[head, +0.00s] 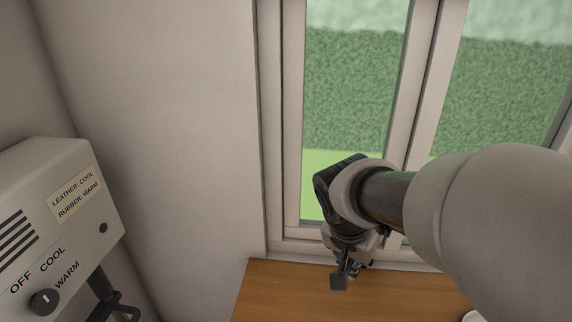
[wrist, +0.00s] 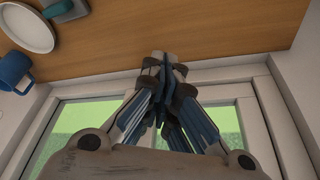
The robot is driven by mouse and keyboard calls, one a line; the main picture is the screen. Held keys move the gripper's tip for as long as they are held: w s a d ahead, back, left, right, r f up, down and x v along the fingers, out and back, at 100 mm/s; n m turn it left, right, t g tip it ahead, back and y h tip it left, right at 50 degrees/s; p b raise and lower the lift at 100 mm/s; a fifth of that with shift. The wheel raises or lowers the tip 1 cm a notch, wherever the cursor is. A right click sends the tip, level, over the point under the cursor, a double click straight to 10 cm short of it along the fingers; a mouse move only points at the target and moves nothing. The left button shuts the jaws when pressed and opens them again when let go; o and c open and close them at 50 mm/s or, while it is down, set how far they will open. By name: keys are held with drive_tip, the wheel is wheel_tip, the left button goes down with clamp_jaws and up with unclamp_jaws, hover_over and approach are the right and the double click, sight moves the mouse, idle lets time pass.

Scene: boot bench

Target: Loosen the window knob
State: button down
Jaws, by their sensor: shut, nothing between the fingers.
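The window (head: 355,95) has pale frames and shows green outside. No window knob can be made out in either view; my arm and gripper cover part of the frame. My gripper (head: 341,278) points down in front of the lower window frame, over the wooden surface. In the wrist view my gripper (wrist: 166,64) has its fingers together, with nothing seen between them. The window (wrist: 90,115) also shows there, behind the fingers.
A grey box with a dial (head: 45,301), marked OFF, COOL and WARM, is at the left. The wooden surface (head: 275,290) lies below the window. A white plate (wrist: 28,26), a blue mug (wrist: 14,70) and a teal item (wrist: 57,8) show in the wrist view.

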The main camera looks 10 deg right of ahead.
drive_tip(key=w+d+f+m+b, duration=0.1)
drive_tip(key=w+f, duration=0.2)
drive_tip(key=f, duration=0.2)
drive_tip(key=w+d+f+m+b, duration=0.1)
drive_tip(key=w+d+f, duration=0.1)
drive_tip(key=f, duration=0.3)
drive_tip(key=w+d+f+m+h+b, duration=0.1)
drive_tip(key=w+f, duration=0.2)
drive_tip(key=f, duration=0.2)
drive_tip(key=shift+w+d+g, duration=0.3)
drive_tip(key=shift+d+g, duration=0.05)
drive_tip(key=shift+g, duration=0.05)
drive_tip(key=w+d, duration=0.1)
drive_tip(key=d, duration=0.2)
drive_tip(key=shift+w+f, duration=0.15)
drive_tip(key=shift+w, duration=0.2)
drive_tip(key=shift+w+d, duration=0.25)
drive_tip(key=shift+d, duration=0.1)
drive_tip(key=shift+d+n+t, duration=0.3)
drive_tip(key=shift+d+n, duration=0.1)
drive_tip(key=shift+d, duration=0.05)
drive_tip(key=shift+s+d+n+t+y+p, duration=0.15)
drive_tip(key=shift+d+n+t+y+p, duration=0.15)
drive_tip(key=shift+n, duration=0.55)
drive_tip(key=shift+s+d+n+t+y+p, duration=0.1)
drive_tip(key=shift+d+n+t+y+p, duration=0.2)
drive_tip(key=shift+n, duration=0.55)
drive_tip(key=shift+d, duration=0.2)
drive_tip(key=shift+d+b, duration=0.3)
drive_tip(key=shift+b, duration=0.2)
